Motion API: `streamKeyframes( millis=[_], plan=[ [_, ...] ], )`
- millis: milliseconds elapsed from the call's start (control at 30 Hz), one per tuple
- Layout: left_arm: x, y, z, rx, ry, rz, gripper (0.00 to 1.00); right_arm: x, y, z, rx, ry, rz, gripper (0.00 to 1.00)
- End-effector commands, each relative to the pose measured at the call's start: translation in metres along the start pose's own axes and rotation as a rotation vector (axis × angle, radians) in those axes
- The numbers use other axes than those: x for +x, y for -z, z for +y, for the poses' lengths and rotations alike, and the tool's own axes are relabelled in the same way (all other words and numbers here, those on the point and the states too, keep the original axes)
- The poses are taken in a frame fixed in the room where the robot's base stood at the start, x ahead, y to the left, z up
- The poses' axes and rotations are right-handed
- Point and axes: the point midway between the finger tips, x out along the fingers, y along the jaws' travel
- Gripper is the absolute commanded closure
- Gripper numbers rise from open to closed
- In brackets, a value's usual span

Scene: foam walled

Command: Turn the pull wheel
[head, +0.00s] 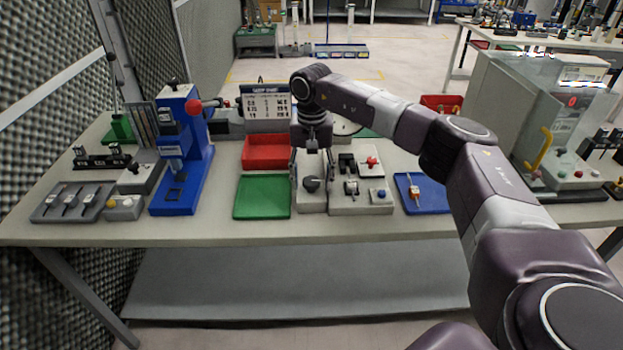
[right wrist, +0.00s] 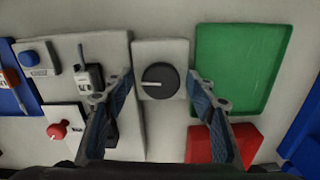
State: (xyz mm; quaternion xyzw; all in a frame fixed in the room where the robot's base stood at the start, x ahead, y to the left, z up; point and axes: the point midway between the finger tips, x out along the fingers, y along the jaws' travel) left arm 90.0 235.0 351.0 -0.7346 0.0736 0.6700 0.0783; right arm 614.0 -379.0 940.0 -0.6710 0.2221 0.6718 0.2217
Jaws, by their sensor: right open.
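A round black wheel-like knob (head: 311,184) with a pale pointer line sits on a light grey block (head: 312,205) near the front of the table. In the right wrist view the knob (right wrist: 159,76) lies between the fingertips, with a gap on each side. My right gripper (head: 311,172) points down over the block. Its jaws are open and empty, and the fingers (right wrist: 161,88) straddle the knob without visible contact. How high the fingertips are above the block is hard to tell. My left gripper is out of view.
A green tray (head: 262,197) and a red bin (head: 266,151) stand left of the block. A panel (head: 360,207) with switches and a red knob adjoins it on the right. A blue tray (head: 421,200) lies farther right. A blue press (head: 190,186) stands at left.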

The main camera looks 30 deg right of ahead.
Motion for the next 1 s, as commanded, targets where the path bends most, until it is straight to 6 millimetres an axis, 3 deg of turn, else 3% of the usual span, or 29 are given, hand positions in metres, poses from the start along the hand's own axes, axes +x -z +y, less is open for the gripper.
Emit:
streamKeyframes(
  millis=[333,700,1000],
  plan=[
    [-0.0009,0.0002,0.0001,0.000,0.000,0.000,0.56,0.0064,-0.0002,-0.0004,-0.001,0.001,0.000,0.49],
    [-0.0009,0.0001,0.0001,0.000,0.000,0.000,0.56,0.0060,-0.0002,-0.0005,0.000,0.001,0.000,0.89],
    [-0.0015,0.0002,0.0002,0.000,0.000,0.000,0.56,0.0057,-0.0001,-0.0005,0.032,0.001,0.000,0.91]
  ],
)
